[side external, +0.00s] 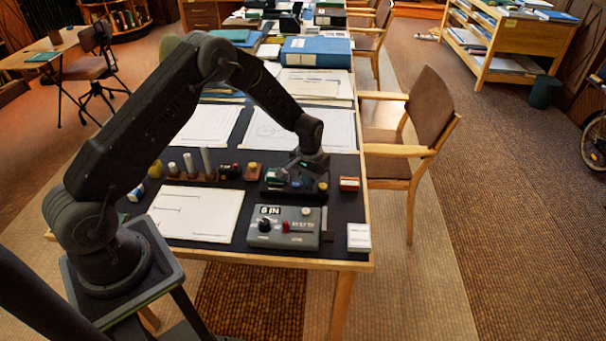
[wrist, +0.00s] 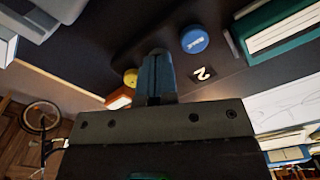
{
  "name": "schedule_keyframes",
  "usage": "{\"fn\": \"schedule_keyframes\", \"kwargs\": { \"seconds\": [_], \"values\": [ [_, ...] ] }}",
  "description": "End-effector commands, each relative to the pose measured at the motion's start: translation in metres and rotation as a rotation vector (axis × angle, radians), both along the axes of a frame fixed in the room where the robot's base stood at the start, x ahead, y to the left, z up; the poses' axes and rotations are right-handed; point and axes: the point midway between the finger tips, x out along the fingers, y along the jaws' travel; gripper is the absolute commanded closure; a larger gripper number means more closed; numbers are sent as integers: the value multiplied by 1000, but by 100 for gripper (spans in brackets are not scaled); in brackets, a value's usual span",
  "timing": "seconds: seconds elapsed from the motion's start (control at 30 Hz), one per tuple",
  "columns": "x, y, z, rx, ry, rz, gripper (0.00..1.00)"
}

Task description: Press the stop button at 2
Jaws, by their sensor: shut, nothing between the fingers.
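In the wrist view a round blue button (wrist: 194,40) with small white lettering, too blurred to read, is on a dark panel. A white label with the figure 2 (wrist: 204,74) lies beside it. A yellow button (wrist: 130,77) shows on the other side of my fingers. My gripper (wrist: 155,62) is shut and empty, its fingertips between the two buttons and nearer the panel than the wrist; I cannot tell whether they touch it. In the side view my gripper (side external: 298,172) is over the dark panel and hides part of it; the yellow button (side external: 322,187) shows at its right.
A grey control box (side external: 265,241) with a knob and a red part stands in front of the panel. A small red-orange box (side external: 349,184) is to the right, and a white box (side external: 358,238) is near the table edge. Pegs in a wooden holder (side external: 195,178) stand to the left.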

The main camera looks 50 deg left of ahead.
Motion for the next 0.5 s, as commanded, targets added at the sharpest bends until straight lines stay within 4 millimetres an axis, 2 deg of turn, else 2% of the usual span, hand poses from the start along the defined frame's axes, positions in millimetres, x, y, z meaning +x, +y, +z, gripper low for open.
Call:
{"fn": "schedule_keyframes", "kwargs": {
  "seconds": [0.5],
  "values": [
    [0,0,38,1,-2,0,100]
  ]
}}
